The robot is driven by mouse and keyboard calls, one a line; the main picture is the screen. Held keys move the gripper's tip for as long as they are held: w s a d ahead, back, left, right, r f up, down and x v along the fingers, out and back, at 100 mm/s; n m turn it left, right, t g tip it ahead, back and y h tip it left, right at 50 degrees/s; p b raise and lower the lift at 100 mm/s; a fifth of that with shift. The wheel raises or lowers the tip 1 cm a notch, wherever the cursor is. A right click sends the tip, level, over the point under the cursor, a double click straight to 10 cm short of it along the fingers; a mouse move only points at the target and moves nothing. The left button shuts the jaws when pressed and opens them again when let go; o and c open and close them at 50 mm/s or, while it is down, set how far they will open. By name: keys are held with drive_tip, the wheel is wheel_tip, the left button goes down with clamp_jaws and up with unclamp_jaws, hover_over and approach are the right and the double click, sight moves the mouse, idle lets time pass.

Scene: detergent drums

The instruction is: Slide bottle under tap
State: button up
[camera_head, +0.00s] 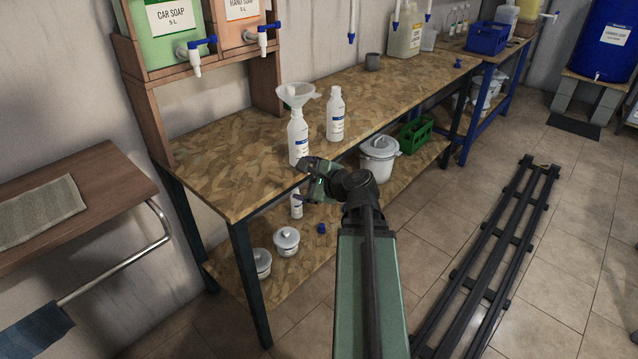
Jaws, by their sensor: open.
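A white bottle (298,141) with a blue-and-white label stands upright on the chipboard bench top (225,165), with a pale funnel (295,94) at its mouth. A second white bottle (335,116) stands upright to its right, without a funnel. The car soap drum's tap (195,56) and the hand soap drum's tap (262,38) have blue handles and hang behind and left of the bottles. My gripper (303,181) is open at the bench's front edge, just in front of and below the funnel bottle. It appears empty. Whether it touches the bench is unclear.
The lower shelf holds a small bottle (296,204), lidded tubs (286,241) and a green crate (415,134). Bench space left of the bottles is clear.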

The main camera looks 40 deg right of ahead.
sight(303, 138)
drive_tip(key=d+r+m+t+h+p, duration=0.1)
drive_tip(key=d+r+m+t+h, duration=0.4)
drive_tip(key=m, duration=0.8)
drive_tip(key=shift+g, duration=0.7)
drive_tip(key=w, duration=0.3)
drive_tip(key=w+d, duration=0.1)
drive_tip(key=w, duration=0.3)
drive_tip(key=w+d, duration=0.1)
drive_tip(key=w, duration=0.3)
drive_tip(key=shift+w+r, duration=0.1)
drive_tip(key=shift+r, duration=0.2)
drive_tip(key=c, duration=0.9)
drive_tip(key=shift+o, duration=0.6)
drive_tip(key=shift+c, duration=0.4)
drive_tip(key=shift+w+a, duration=3.15)
drive_tip(key=shift+w, duration=0.1)
